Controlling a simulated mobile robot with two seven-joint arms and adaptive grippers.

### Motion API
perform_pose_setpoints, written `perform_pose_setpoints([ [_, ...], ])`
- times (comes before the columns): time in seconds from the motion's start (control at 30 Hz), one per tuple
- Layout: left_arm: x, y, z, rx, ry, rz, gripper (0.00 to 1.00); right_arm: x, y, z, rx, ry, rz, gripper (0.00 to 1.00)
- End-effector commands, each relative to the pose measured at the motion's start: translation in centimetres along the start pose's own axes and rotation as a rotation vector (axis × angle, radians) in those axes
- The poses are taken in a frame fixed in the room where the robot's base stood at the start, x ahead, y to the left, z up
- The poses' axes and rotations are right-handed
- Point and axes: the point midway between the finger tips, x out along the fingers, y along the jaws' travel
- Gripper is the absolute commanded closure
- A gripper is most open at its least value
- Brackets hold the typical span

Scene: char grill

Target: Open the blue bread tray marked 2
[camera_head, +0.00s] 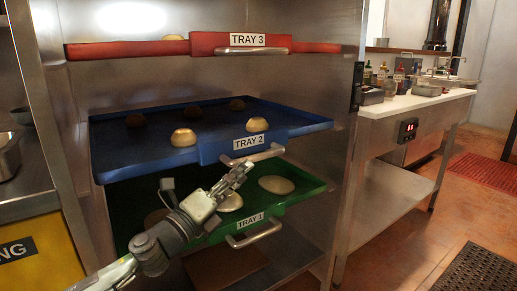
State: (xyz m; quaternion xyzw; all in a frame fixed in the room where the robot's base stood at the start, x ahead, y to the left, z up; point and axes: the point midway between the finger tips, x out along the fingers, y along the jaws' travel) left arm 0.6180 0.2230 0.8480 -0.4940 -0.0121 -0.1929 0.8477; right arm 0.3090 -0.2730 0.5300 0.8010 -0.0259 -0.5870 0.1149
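The blue tray (300,125) marked TRAY 2 is on the middle level of a metal rack, with several buns (184,137) on it, two of them dark. Its inside shows from above. Its front carries a white label (248,143) and a metal bar handle (253,155). My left gripper (242,168) is just below this handle, in front of the green tray. I cannot tell whether its fingers touch the handle, or whether they are open or shut. My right gripper is not in view.
The red tray (300,47) marked TRAY 3 is above. The green tray (305,187) marked TRAY 1, with pale buns and a bar handle (254,233), is below, close to my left arm.

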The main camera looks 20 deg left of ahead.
Motion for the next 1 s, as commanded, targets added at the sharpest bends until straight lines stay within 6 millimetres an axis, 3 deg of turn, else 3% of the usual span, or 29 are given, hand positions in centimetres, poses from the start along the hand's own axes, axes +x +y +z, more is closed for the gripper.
perform_pose_setpoints([
  [0.17, 0.4, -0.1, -0.1, 0.0, 0.002, -0.002, 0.64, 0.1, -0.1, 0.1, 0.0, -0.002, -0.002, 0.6],
  [0.63, 6.9, -0.2, 0.0, -0.001, 0.001, -0.002, 0.64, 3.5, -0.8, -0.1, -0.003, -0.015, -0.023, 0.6],
  [1.0, 7.8, 0.0, -0.1, 0.0, 0.002, -0.001, 0.64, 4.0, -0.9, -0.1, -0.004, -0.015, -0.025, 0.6],
])
